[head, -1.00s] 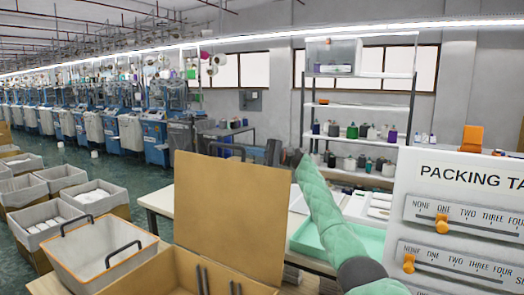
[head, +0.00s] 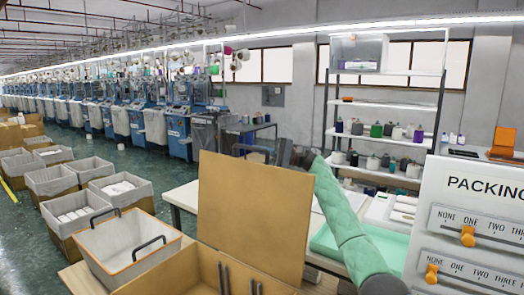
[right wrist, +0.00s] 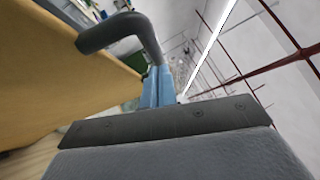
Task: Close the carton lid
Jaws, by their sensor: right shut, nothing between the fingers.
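The cardboard carton (head: 183,273) is at the bottom centre of the head view, cut off by the lower edge. Its tan lid (head: 252,212) stands almost upright at the far side, so the carton is open. My right gripper (head: 256,149), dark grey, is just behind and above the lid's top edge, partly hidden by it. It is shut and empty; I cannot tell whether it touches the lid. In the right wrist view a bent dark finger (right wrist: 120,30) shows beside the tan lid (right wrist: 50,75).
A white panel with orange sliders (head: 465,220) stands at right.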

